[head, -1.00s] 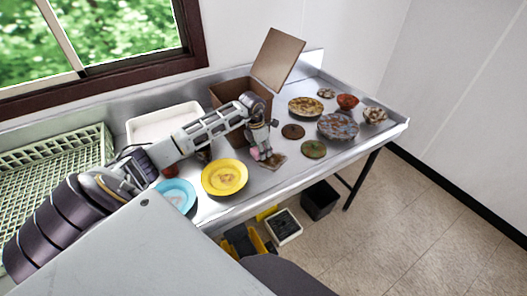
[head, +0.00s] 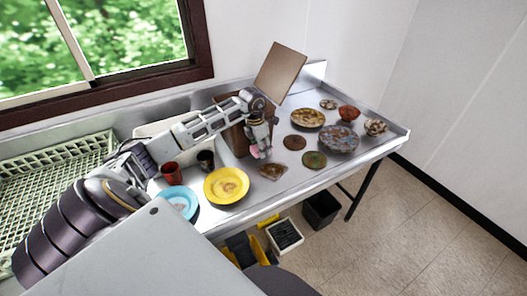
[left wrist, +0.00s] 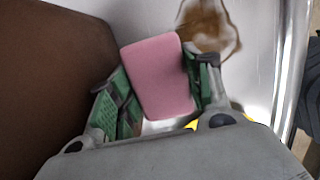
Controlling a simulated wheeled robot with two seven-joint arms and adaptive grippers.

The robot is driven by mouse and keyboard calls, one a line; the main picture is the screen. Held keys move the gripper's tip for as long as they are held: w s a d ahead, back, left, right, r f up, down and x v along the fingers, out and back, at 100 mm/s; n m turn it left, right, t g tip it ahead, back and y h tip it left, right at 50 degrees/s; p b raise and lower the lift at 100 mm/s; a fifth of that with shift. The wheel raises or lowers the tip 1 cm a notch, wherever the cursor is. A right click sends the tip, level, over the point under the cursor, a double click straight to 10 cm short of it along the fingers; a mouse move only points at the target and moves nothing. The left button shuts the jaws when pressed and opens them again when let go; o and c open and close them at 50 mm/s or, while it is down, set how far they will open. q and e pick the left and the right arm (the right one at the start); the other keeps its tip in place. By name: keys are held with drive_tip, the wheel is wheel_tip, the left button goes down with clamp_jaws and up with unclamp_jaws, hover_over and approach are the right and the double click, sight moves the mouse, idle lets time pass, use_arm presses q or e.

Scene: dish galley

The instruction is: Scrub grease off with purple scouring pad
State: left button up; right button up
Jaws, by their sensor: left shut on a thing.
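My left gripper (head: 258,147) is over the metal counter, shut on a pink scouring pad (left wrist: 158,76). In the left wrist view the pad sits between the two green-lined fingers (left wrist: 162,88). In the head view only a small pink bit of the pad (head: 255,153) shows below the fingers. A brown grease patch (head: 271,172) lies on the counter just in front of the gripper; it also shows beyond the pad in the left wrist view (left wrist: 207,27). I cannot tell whether the pad touches the counter. My right gripper is not in view.
An open brown box (head: 234,137) stands close beside the gripper. A yellow plate (head: 226,186), blue plate (head: 180,202), red cup (head: 171,173) and dark cup (head: 206,160) are at left. Several dirty dishes, including a large plate (head: 339,138), are at right. Bins (head: 321,209) stand below the counter.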

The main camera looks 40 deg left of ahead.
use_arm(q)
drive_tip(key=shift+r+p, duration=0.3)
drive_tip(key=shift+r, duration=0.6)
drive_tip(key=shift+d+r, duration=0.1)
drive_tip(key=shift+r, duration=0.15)
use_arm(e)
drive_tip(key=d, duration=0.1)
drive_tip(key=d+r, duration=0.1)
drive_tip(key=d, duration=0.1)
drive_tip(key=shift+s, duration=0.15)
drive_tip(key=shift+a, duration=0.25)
